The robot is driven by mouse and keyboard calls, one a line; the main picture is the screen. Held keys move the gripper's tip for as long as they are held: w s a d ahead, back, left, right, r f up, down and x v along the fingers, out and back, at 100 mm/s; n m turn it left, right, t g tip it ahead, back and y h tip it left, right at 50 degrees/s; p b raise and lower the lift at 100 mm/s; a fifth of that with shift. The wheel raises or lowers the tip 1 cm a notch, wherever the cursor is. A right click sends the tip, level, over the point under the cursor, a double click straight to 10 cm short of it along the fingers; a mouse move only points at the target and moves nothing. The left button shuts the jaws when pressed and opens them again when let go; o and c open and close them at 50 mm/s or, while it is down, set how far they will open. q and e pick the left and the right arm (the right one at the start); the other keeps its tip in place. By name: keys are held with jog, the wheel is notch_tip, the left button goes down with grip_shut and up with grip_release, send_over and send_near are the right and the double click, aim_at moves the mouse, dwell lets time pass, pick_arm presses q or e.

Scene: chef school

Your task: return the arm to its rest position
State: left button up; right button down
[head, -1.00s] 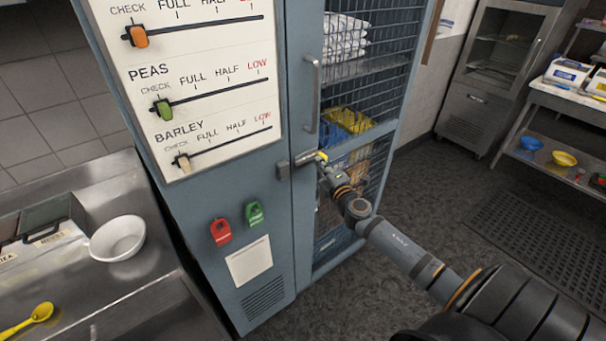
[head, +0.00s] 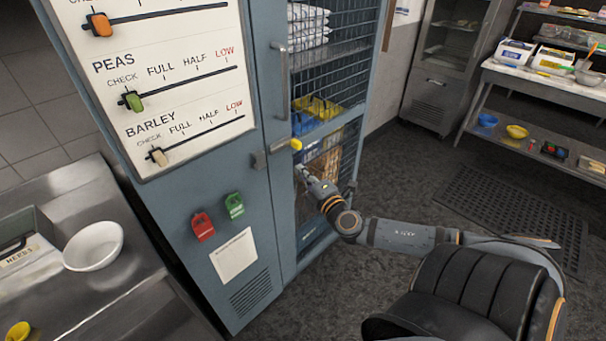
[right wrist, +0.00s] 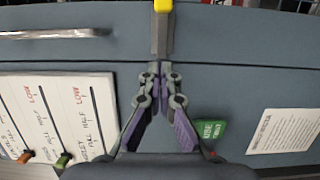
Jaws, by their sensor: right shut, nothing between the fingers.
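My right arm reaches in from the lower right in the head view. Its gripper (head: 303,172) is shut and empty, just below the yellow-ended latch (head: 296,144) of the blue-grey cabinet (head: 180,200) and apart from it. The latch lies across the seam beside the mesh door (head: 345,50), which looks shut. My left gripper is not in view.
A board with sliders (head: 185,75) and red (head: 202,226) and green (head: 234,205) tags are on the cabinet front. A steel counter with a white bowl (head: 93,246) stands left. A shelf table (head: 540,85) stands at the back right. Open floor lies right of the cabinet.

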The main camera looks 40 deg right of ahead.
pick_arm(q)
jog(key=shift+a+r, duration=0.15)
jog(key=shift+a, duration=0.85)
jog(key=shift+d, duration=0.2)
